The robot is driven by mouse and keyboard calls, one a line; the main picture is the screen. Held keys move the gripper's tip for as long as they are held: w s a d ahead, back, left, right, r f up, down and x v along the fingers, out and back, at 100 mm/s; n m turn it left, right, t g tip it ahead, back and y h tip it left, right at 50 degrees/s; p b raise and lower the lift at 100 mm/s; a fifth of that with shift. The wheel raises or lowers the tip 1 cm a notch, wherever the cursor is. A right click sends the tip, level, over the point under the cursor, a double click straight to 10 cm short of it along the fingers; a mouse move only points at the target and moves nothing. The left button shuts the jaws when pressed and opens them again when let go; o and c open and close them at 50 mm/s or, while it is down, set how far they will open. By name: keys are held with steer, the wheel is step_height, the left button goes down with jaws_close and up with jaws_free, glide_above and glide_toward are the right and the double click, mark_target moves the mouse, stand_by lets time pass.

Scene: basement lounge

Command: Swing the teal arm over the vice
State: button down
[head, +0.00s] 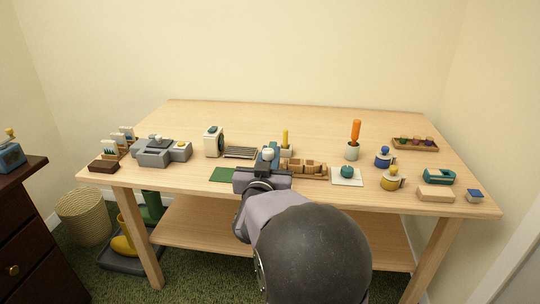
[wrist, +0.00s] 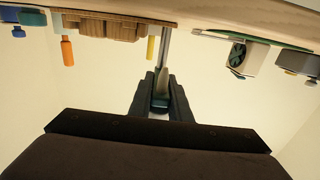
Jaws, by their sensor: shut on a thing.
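A teal piece (head: 271,149), which I take to be the teal arm, stands near the table's front edge in the head view, partly hidden by my gripper (head: 264,170). In the wrist view, my gripper (wrist: 160,98) is shut on a teal-grey part (wrist: 161,88) at the end of a grey bar (wrist: 165,48). A grey blocky thing (head: 155,155) with a pale knob, possibly the vice, sits at the left of the table, apart from my gripper. I cannot tell for sure which thing is the vice.
A white box with a dark front (head: 213,141) and a slatted rack (head: 240,153) stand between the grey thing and my gripper. The back of the wooden table (head: 290,118) is clear.

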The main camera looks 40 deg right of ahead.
steer(key=shift+s+d+f+n+t+y+b, duration=0.2)
steer(key=shift+n+t+y+b, duration=0.15)
steer(key=shift+b, duration=0.4)
steer(key=shift+s+d+n+t+y+b, duration=0.15)
steer(key=shift+d+n+t+y+b, duration=0.1)
steer(key=shift+n+t+y+b, duration=0.45)
steer(key=shift+s+d+r+n+t+y+b, duration=0.15)
steer(key=shift+d+n+t+y+b, duration=0.2)
steer(key=shift+y, duration=0.4)
steer(key=shift+s+d+n+t+y+b, duration=0.1)
steer(key=shift+n+t+y, duration=0.2)
steer(key=shift+n+y, duration=0.3)
steer(key=n+y+p, duration=0.1)
steer(key=y+p, duration=0.1)
steer(key=d+n+t+y+p, duration=0.1)
steer(key=y+p, duration=0.1)
steer(key=p, duration=0.1)
steer(key=shift+s+d+r+n+t+y, duration=0.2)
steer(key=shift+n+t+y, duration=0.1)
steer(key=shift+n+y, duration=0.1)
steer(key=n+y+p, duration=0.2)
steer(key=p, duration=0.1)
steer(key=shift+d+f+y, duration=0.15)
steer(key=shift+d+y, duration=0.15)
steer(key=shift+y, duration=0.1)
steer(key=c, duration=1.6)
jaws_free()
steer(key=shift+c, duration=0.2)
